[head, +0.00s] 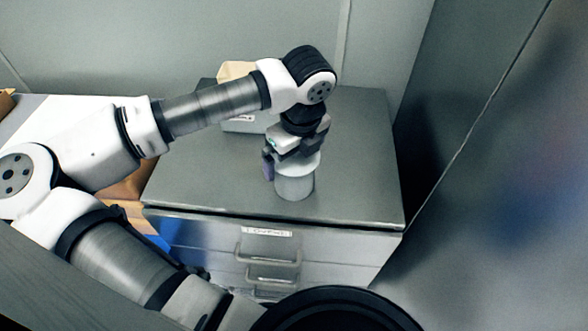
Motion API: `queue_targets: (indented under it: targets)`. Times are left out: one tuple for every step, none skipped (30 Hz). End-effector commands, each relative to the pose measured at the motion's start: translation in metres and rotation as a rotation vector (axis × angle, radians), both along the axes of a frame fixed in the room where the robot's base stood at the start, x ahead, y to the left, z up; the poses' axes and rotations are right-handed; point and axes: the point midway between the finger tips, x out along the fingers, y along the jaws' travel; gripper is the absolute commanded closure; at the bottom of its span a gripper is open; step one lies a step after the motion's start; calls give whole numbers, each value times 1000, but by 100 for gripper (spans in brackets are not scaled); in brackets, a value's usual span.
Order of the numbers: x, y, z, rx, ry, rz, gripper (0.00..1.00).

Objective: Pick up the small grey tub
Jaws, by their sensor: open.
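The small grey tub (294,187) stands upright on the grey top of a drawer cabinet (352,190), near its front edge. It is a short, pale grey cylinder. My gripper (292,164) points down right over the tub, with its fingers at the tub's upper part. The gripper and wrist hide part of the tub's top. The jaws are open, and I cannot tell from this view whether they touch the tub.
A light box (240,123) with a tan item (235,70) by it stands behind my arm on the cabinet. Drawer handles (268,256) stick out at the front. A tall dark panel (500,170) bounds the right. The cabinet top right of the tub is clear.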

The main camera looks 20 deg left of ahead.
Motion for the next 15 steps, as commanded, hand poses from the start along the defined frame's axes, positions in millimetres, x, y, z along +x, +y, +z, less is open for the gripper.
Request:
queue_targets:
  targets:
    - [0, 0, 0, 0, 0, 0, 0]
    - [0, 0, 0, 0, 0, 0, 0]
    - [0, 0, 0, 0, 0, 0, 0]
    - [0, 0, 0, 0, 0, 0, 1]
    - [0, 0, 0, 0, 0, 0, 5]
    - [0, 0, 0, 0, 0, 0, 10]
    - [0, 0, 0, 0, 0, 0, 14]
    - [0, 0, 0, 0, 0, 0, 18]
    - [0, 0, 0, 0, 0, 0, 24]
    - [0, 0, 0, 0, 0, 0, 28]
    - [0, 0, 0, 0, 0, 0, 31]
    - [0, 0, 0, 0, 0, 0, 37]
    - [0, 0, 0, 0, 0, 0, 41]
    - [0, 0, 0, 0, 0, 0, 44]
    - [0, 0, 0, 0, 0, 0, 50]
